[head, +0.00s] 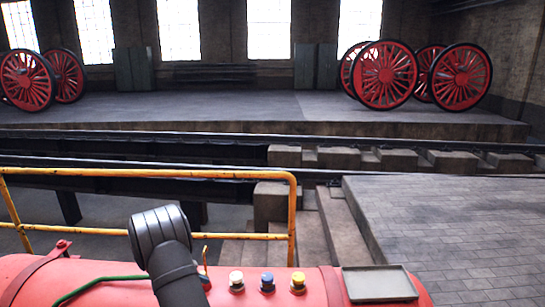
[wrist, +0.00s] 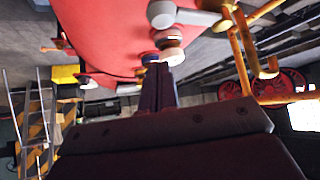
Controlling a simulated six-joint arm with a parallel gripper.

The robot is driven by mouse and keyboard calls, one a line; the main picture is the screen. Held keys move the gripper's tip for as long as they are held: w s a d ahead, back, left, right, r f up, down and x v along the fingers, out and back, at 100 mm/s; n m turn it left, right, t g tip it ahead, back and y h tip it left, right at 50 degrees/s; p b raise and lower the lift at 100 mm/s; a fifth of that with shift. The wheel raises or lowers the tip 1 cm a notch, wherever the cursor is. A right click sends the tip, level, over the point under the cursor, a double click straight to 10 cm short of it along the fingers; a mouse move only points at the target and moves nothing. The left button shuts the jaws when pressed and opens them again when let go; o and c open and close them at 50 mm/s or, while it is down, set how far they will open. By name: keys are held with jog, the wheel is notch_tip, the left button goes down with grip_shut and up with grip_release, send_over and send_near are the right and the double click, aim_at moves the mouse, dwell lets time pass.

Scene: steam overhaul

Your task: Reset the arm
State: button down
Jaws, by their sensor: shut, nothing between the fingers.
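My gripper (wrist: 158,70) shows in the wrist view as two dark fingers closed together, with nothing between them. Its tips appear near a blue knob and a white knob in that picture; I cannot tell the gap between them. In the head view my dark arm rises at the lower left, in front of a red rounded body (head: 120,275). The fingers cannot be made out in the head view.
White (head: 236,281), blue (head: 267,282) and yellow (head: 298,282) knobs stand on the red body, beside a grey tray (head: 378,283). A yellow railing (head: 150,173) runs behind my arm. Steps and a sunken track lie beyond. Red spoked wheels (head: 384,75) stand on the far platform.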

jog(key=w+d+f+n, duration=0.1)
jog(key=w+d+f+n+t+y, duration=0.1)
jog(key=w+d, duration=0.1)
jog(key=w+d+f+n, duration=0.1)
jog(key=w+d, duration=0.1)
jog(key=shift+d+f+t, duration=0.1)
jog(key=shift+f+t, duration=0.2)
jog(key=shift+w+d+n+t+y, duration=0.15)
jog(key=shift+w+n+t+y, duration=0.25)
jog(key=shift+w+n+y, duration=0.45)
jog(key=shift+w+d+n+t+y, duration=0.1)
jog(key=shift+w+n+t+y, duration=0.4)
jog(key=shift+n, duration=0.55)
jog(key=shift+s, duration=0.1)
